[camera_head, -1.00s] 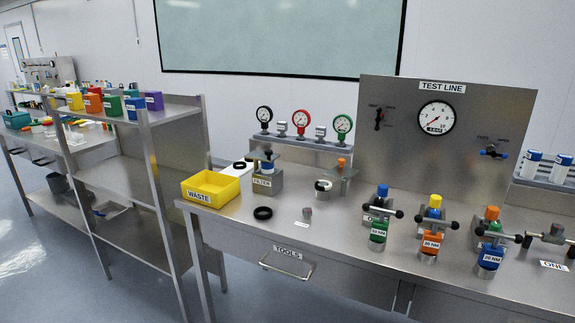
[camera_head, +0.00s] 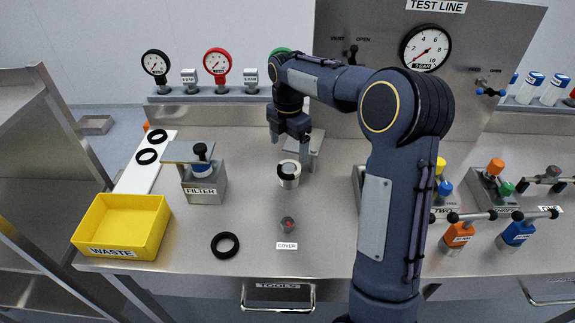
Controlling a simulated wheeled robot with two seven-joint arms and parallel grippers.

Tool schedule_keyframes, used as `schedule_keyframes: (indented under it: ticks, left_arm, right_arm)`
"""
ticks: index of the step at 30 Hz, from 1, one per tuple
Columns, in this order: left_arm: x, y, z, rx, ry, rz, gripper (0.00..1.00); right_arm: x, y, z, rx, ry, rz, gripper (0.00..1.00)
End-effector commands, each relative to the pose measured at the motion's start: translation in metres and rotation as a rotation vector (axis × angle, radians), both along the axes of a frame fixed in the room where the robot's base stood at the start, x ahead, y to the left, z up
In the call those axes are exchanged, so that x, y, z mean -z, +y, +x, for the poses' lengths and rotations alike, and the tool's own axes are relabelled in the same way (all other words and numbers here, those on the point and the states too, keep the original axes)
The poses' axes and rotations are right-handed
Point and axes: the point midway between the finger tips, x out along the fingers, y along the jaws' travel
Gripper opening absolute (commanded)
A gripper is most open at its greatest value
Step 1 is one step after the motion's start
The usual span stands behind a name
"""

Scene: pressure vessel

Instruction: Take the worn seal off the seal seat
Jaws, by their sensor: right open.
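The seal seat (camera_head: 291,183) is a small silver cylinder standing on the bench, left of my forearm. A dark, partly visible band at its upper left looks like the worn seal (camera_head: 283,172); how it sits on the seat is too small to tell. My right gripper (camera_head: 290,150) points down, open and empty, just behind and above the seat in the picture. One finger shows at each side, and I see no contact with the seal. My left gripper is not in view.
A yellow WASTE bin (camera_head: 122,228) stands at the bench's left edge. A loose black ring (camera_head: 225,245) lies beside it, and a small COVER knob (camera_head: 288,225) farther right. The FILTER block (camera_head: 203,185) stands left of the seat. Two black rings lie on a white strip (camera_head: 140,172). Gauges (camera_head: 217,62) line the back.

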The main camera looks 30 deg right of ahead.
Motion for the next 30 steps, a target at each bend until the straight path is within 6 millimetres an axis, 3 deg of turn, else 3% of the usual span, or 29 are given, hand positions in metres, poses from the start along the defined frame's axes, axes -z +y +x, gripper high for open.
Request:
schedule_keyframes:
  ticks: [16, 25, 30]
  left_arm:
    - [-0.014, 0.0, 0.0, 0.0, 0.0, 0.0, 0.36]
    - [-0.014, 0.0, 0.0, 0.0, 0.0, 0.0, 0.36]
    - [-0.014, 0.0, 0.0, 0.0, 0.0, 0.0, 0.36]
  right_arm:
    - [0.069, -0.002, 0.005, -0.008, 0.004, -0.001, 0.87]
    - [0.075, -0.002, 0.005, -0.007, -0.001, 0.0, 0.87]
    - [0.075, -0.002, 0.005, -0.007, -0.001, 0.0, 0.66]
